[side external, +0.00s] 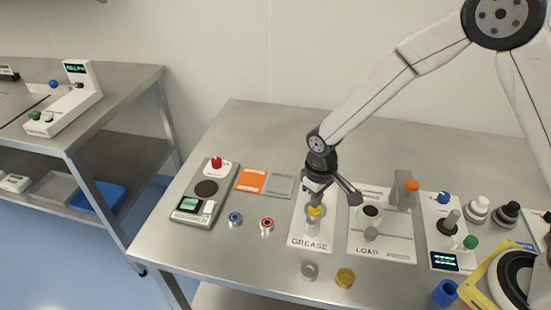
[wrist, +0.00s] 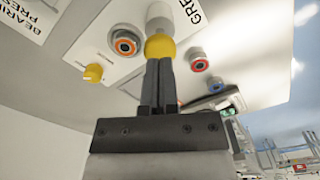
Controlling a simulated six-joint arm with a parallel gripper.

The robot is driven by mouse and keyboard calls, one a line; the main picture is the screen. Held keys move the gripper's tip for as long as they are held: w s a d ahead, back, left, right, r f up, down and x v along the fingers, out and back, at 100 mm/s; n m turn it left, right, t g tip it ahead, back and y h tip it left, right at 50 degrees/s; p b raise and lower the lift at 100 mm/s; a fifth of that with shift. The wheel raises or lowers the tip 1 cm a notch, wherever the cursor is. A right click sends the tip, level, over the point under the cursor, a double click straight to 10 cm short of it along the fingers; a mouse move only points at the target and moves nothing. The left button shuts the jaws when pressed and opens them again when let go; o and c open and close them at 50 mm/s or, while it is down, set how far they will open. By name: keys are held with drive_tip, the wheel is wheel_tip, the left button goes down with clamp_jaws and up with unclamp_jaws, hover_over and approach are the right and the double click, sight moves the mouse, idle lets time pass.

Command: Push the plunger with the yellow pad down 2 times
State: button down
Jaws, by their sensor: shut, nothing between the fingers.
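The plunger with the yellow pad (side external: 315,211) stands on the white GREASE plate (side external: 298,235). In the wrist view the yellow pad (wrist: 160,47) sits right at my fingertips, with a pale cylinder beyond it. My gripper (side external: 316,200) is directly above the pad, pointing down. In the wrist view my gripper (wrist: 160,64) has its two dark fingers together, with nothing between them. The tips look very close to the pad or touching it; I cannot tell which. The gripper hides part of the plunger's top in the side view.
The LOAD plate (side external: 397,247) with its orange-topped post (side external: 411,186) stands right of the GREASE plate. A red ring (side external: 267,226) and a blue ring (side external: 235,218) lie to the left. A grey cap (side external: 310,270) and a gold cap (side external: 345,277) lie in front.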

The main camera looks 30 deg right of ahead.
drive_tip(key=shift+f, duration=1.6)
drive_tip(key=shift+r, duration=2.2)
drive_tip(key=shift+f, duration=2.2)
drive_tip(key=shift+r, duration=2.2)
